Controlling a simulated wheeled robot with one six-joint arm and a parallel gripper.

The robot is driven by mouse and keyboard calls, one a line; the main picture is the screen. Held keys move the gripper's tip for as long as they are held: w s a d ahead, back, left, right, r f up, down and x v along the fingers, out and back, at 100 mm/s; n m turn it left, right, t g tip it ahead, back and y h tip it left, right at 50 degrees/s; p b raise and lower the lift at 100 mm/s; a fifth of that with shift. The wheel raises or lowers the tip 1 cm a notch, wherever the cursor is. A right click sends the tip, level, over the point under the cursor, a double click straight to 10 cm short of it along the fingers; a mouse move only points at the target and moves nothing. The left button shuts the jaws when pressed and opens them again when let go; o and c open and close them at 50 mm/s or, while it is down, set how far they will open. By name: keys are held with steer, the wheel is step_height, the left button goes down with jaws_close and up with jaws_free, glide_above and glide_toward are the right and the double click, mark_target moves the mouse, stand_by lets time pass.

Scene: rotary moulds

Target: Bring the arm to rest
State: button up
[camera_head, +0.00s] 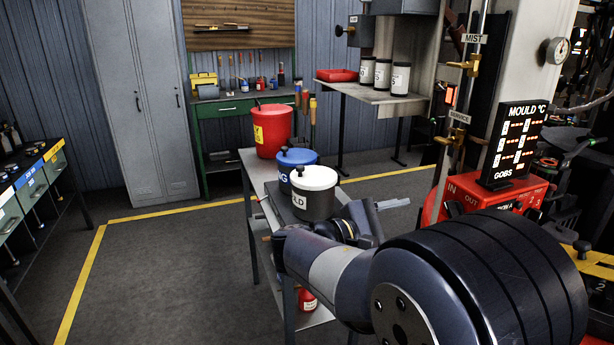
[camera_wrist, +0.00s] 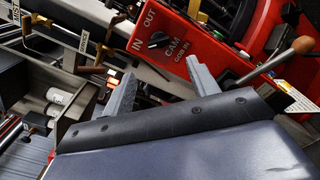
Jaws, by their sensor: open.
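My gripper (camera_wrist: 161,68) is open in the wrist view, its two grey fingers apart with nothing between them. Beyond the fingertips is a red control box with IN, OUT and CAM labels (camera_wrist: 168,42). How far the tips are from it I cannot tell. In the head view my arm reaches in from the lower right, and one grey finger (camera_head: 392,204) shows past it, to the right of the white pot (camera_head: 314,194). The rest of the gripper is mostly hidden behind the arm.
A grey cart (camera_head: 249,158) carries a red bucket (camera_head: 272,130), a blue-lidded pot (camera_head: 297,160) and the white pot, close to my arm. The red box with the mould temperature display (camera_head: 514,145) stands right of it. Open floor (camera_head: 170,270) lies to the left.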

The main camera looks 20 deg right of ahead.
mark_target(447, 209)
steer(key=d, duration=1)
steer(key=shift+w+p, duration=0.3)
steer(key=shift+w, duration=0.1)
steer(key=shift+a, duration=0.15)
steer(key=a, duration=1)
steer(key=d, duration=1)
steer(key=shift+d+r, duration=0.1)
steer(key=shift+d+f+m+b, duration=0.1)
steer(key=shift+f+m+b, duration=0.25)
steer(key=shift+b, duration=0.25)
steer(key=m+b, duration=0.3)
steer(key=m, duration=0.1)
steer(key=shift+r, duration=0.1)
steer(key=m+b, duration=0.3)
steer(key=m, duration=0.1)
steer(key=shift+r, duration=0.2)
steer(key=m+b, duration=0.2)
steer(key=m, duration=0.3)
steer(key=shift+r+b, duration=0.2)
steer(key=shift+b, duration=0.2)
steer(key=m, duration=0.2)
steer(key=m+b, duration=0.1)
steer(key=m, duration=0.1)
steer(key=shift+r+m, duration=0.2)
steer(key=shift+m, duration=0.05)
